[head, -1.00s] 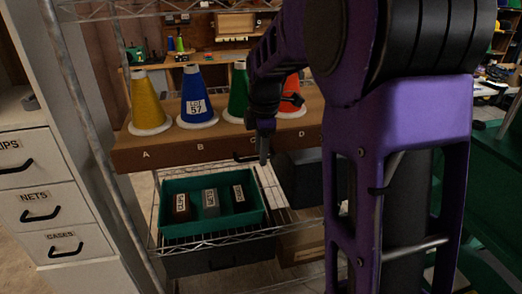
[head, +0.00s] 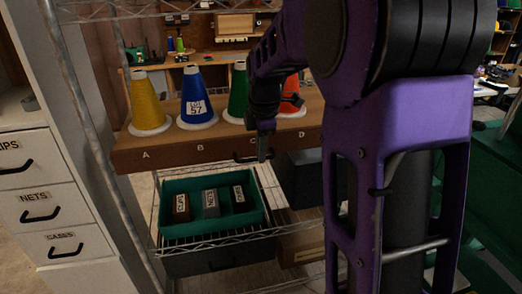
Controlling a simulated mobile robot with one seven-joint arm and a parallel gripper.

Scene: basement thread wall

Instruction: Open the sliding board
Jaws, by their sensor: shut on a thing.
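The sliding board (head: 180,157) is a long brown wooden board on the wire rack, with letters A, B, C and D along its front face. Cone-shaped spools stand on it: yellow (head: 147,101), blue with a "LOT 57" label (head: 193,92), green (head: 238,95) and red-orange (head: 291,90). A dark bar handle (head: 243,158) sits low on the front face, near C. My gripper (head: 263,157) points down at the front of the board, shut on the handle's right part. My arm hides part of the green and red-orange cones and the board's right end.
Below, a green tray (head: 172,233) on the lower wire shelf holds several small labelled blocks. A dark box and a cardboard box (head: 300,240) are beside it. A drawer cabinet (head: 40,205) stands left. A rack post (head: 105,180) rises left of the board.

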